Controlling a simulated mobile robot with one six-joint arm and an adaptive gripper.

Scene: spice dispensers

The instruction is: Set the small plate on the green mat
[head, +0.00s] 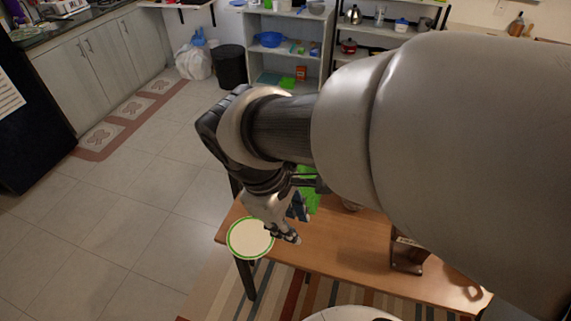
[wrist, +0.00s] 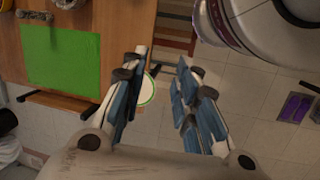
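The small plate (head: 248,238), pale with a green rim, lies at the left end of the wooden table and reaches over its edge. In the wrist view the plate (wrist: 148,90) shows between my fingers, partly hidden by the left one. The green mat (head: 310,198) is mostly hidden behind my arm in the head view; in the wrist view the mat (wrist: 62,58) lies flat on the table, bare in its visible part. My gripper (wrist: 160,75) is open and empty. In the head view my gripper (head: 293,225) is just right of the plate; its height above the table is unclear.
The wooden table (head: 345,250) has clear room in front of the mat. A brown dispenser (head: 408,252) stands toward its right end. Tiled floor (head: 150,200) lies left of the table. Shelves (head: 285,35) and a black bin (head: 231,65) stand at the back.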

